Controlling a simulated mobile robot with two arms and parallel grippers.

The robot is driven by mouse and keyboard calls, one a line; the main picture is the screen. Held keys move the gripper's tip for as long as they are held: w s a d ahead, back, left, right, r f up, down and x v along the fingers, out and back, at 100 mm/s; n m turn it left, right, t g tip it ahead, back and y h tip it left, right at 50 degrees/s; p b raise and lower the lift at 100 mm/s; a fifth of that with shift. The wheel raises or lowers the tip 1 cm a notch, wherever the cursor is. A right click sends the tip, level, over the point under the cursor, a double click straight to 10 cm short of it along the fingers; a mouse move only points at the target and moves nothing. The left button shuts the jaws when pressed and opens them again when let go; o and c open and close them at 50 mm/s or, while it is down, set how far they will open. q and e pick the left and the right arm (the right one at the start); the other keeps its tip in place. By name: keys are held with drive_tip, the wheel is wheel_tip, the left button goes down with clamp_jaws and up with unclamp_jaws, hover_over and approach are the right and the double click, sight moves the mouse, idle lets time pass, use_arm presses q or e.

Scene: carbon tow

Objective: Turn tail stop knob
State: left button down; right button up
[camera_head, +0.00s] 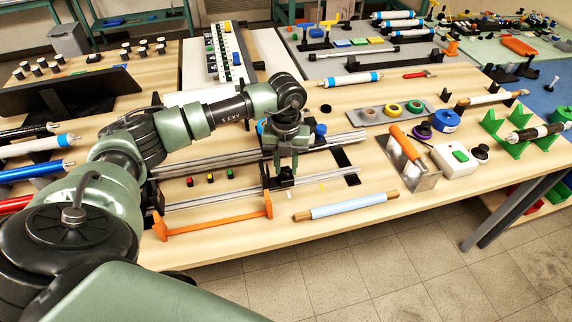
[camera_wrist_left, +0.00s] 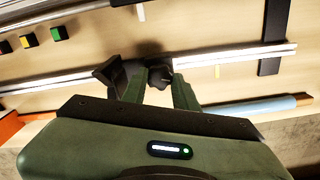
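The black tail stop knob (camera_head: 286,173) sits on a dark tail stop block at the front rail of the metal rail fixture (camera_head: 335,141). My left gripper (camera_head: 286,165) points down just above the knob, its two green fingers apart. In the left wrist view the knob (camera_wrist_left: 160,77) shows in the gap between the fingertips (camera_wrist_left: 158,84). A dark bracket (camera_wrist_left: 112,72) stands left of it. The fingers look open around or just over the knob; firm contact cannot be made out. My right gripper is not in view.
An orange bar frame (camera_head: 213,220) stands along the front left of the fixture. A light blue roll with wooden ends (camera_head: 347,206) lies at the table's front edge. Small coloured buttons (camera_head: 210,178) sit between the rails. A metal holder with an orange handle (camera_head: 412,165) stands right.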

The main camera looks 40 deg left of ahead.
use_arm(q)
drive_tip(key=m+b, duration=0.3)
drive_tip(key=shift+f+m, duration=0.15)
drive_tip(key=shift+m, duration=0.15)
drive_tip(key=m+b, duration=0.2)
drive_tip(key=m, duration=0.1)
drive_tip(key=shift+m+b, duration=0.35)
drive_tip(key=shift+m, duration=0.05)
drive_tip(key=m+b, duration=0.2)
drive_tip(key=m, duration=0.2)
drive_tip(key=shift+a+r+m+b, duration=0.1)
drive_tip(key=shift+r+m+b, duration=0.1)
drive_tip(key=shift+m+b, duration=0.9)
drive_tip(key=shift+m+p, duration=0.3)
drive_tip(key=shift+m, duration=0.1)
drive_tip(key=c, duration=1.4)
unclamp_jaws()
drive_tip(key=shift+o, duration=0.2)
